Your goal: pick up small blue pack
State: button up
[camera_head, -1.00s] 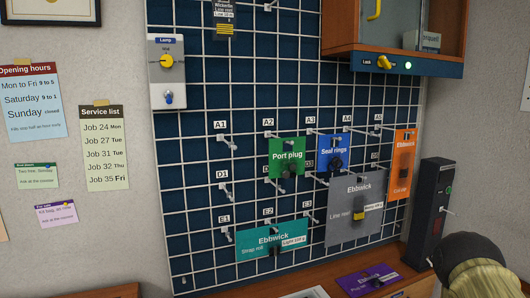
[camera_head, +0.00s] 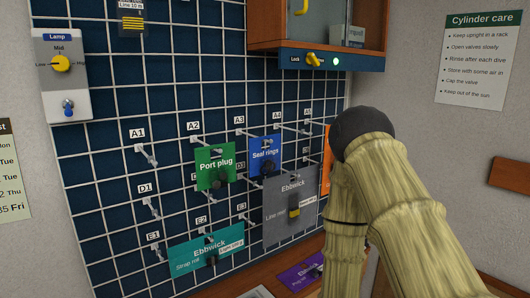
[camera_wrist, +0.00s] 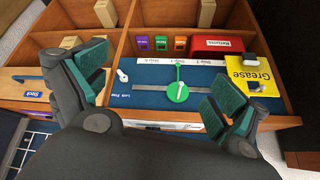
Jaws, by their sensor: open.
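A small blue pack labelled "Seal rings" (camera_head: 265,152) hangs on the wire grid board, right of the green "Port plug" pack (camera_head: 216,166) and above a grey "Ebbwick" pack (camera_head: 290,205). A dark round part covers its lower edge. My gripper (camera_wrist: 158,88) shows in the wrist view with its teal-padded fingers wide apart and nothing between them. It faces a wooden shelf unit and a blue panel, and the blue pack is not in that view. In the head view my sleeved arm stands at the right, and the gripper cannot be made out.
A teal strap pack (camera_head: 207,253) hangs low on the grid, and a purple pack (camera_head: 302,275) lies on the bench. My arm hides most of an orange pack (camera_head: 327,165). A wooden cabinet (camera_head: 280,38) juts out above. The wrist view shows a red Returns box (camera_wrist: 217,47).

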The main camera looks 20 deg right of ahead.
jog(key=w+r+t+p, duration=0.25)
jog(key=w+r, duration=0.55)
jog(key=r, duration=0.6)
jog(key=n+t+y+p, duration=0.2)
jog(key=t+p, duration=0.4)
jog(key=t, duration=0.3)
send_near(265, 162)
jog(key=w, duration=0.1)
jog(key=w+p, duration=0.1)
jog(key=w, duration=0.3)
jog(key=shift+a, duration=0.35)
jog(key=shift+w+a+r+p, duration=0.1)
jog(key=shift+w+a+p, duration=0.1)
jog(key=shift+w+p, duration=0.75)
jog(key=shift+w+a+p, duration=0.15)
jog(key=shift+w+p, duration=0.3)
jog(key=shift+w, duration=0.4)
jog(key=shift+w+a+p, duration=0.15)
jog(key=shift+w+p, duration=0.25)
jog(key=shift+w, duration=0.45)
jog(key=c, duration=1.1)
